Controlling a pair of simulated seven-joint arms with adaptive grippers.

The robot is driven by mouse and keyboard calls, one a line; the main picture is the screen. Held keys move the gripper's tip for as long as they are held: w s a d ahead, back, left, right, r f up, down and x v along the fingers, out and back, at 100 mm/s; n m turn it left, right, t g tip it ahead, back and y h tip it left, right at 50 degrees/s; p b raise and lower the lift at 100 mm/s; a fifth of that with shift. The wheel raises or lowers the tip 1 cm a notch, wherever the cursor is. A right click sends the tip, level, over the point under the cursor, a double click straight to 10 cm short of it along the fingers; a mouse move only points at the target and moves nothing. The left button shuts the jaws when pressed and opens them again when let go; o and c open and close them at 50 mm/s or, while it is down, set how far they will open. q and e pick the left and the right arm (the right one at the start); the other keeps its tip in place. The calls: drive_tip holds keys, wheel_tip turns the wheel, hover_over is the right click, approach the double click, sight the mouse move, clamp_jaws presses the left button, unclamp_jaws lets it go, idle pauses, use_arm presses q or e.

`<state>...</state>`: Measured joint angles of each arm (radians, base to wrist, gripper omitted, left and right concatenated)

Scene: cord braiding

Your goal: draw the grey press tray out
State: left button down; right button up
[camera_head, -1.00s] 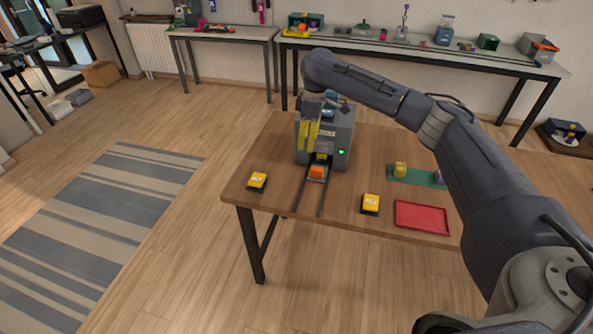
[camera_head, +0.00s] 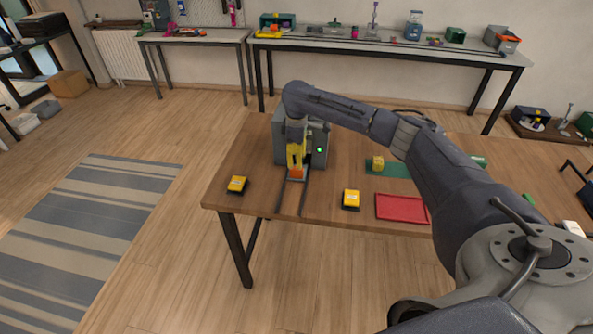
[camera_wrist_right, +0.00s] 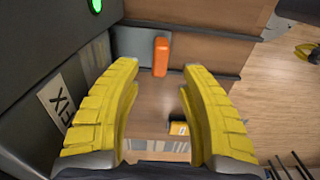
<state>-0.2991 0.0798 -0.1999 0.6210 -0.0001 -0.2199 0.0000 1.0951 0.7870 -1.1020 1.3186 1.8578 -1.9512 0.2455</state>
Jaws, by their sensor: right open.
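The grey press (camera_head: 318,145) stands on the wooden table with a green light on its front. It also fills the left side of the right wrist view (camera_wrist_right: 40,95). Two dark rails run from it toward the table's front edge. The grey press tray (camera_wrist_right: 143,48) shows in the wrist view with an orange block (camera_wrist_right: 161,55) on it; the block also shows in the head view (camera_head: 296,173). My right gripper (camera_head: 295,165) is just in front of the press, close above the tray. Its yellow fingers (camera_wrist_right: 165,75) are apart with nothing between them. My left gripper is out of view.
Yellow-topped black boxes stand left (camera_head: 237,185) and right (camera_head: 351,199) of the rails. A red tray (camera_head: 402,208) and a green mat (camera_head: 395,170) with a yellow piece lie to the right. The table's front edge is close to the rails.

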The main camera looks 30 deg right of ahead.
sight(297, 170)
drive_tip(key=shift+f, duration=3)
clamp_jaws()
